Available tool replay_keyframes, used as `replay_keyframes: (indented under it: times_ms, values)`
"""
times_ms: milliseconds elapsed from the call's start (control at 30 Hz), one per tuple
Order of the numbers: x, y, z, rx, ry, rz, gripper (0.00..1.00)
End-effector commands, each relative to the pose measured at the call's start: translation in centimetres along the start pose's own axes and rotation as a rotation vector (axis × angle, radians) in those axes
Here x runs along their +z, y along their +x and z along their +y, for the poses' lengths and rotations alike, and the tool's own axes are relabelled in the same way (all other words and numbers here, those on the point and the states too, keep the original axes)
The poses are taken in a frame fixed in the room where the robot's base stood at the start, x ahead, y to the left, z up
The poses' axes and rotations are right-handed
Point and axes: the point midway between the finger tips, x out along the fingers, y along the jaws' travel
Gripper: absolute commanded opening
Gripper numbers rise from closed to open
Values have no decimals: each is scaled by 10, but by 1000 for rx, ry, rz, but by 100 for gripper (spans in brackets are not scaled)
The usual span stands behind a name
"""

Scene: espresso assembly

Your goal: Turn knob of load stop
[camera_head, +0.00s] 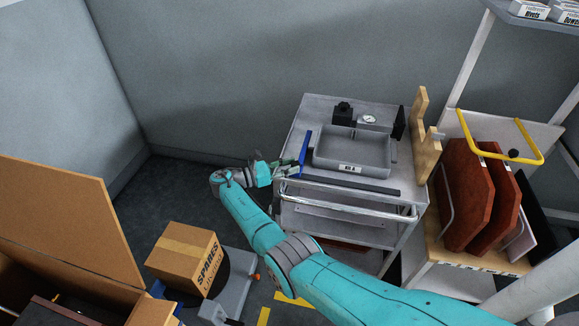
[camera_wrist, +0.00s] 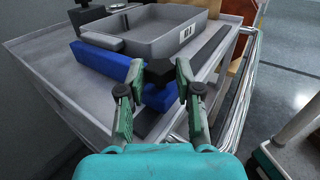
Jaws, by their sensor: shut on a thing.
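The load stop is a blue bar (camera_head: 305,153) standing at the left end of the grey cart top. In the wrist view the blue bar (camera_wrist: 110,64) runs along the near side of a grey tray. Its black knob (camera_wrist: 158,73) sits between my fingertips. My gripper (camera_wrist: 159,77) is shut on the knob, with one green-and-black finger on each side. In the head view my gripper (camera_head: 284,166) reaches the cart's left edge beside the blue bar, and the knob cannot be made out there.
The grey tray (camera_head: 350,168) rests on the cart (camera_head: 303,115), with a dial gauge (camera_head: 369,119) and black block (camera_head: 343,115) behind it. A chrome handle rail (camera_head: 350,201) runs along the cart's front. A SPARES carton (camera_head: 181,257) stands lower left.

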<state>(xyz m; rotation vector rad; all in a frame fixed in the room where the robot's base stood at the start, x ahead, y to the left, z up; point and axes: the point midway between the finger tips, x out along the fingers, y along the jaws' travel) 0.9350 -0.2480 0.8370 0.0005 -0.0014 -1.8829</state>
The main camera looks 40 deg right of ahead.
Motion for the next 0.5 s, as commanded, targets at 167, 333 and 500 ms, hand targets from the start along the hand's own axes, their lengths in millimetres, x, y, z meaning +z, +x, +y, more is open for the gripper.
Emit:
replay_keyframes:
  times_ms: [167,333,500]
  values:
    - [-2,0,-1,0,-4,2,0]
    - [-2,0,-1,1,-3,1,59]
    - [-1,0,0,1,-2,1,59]
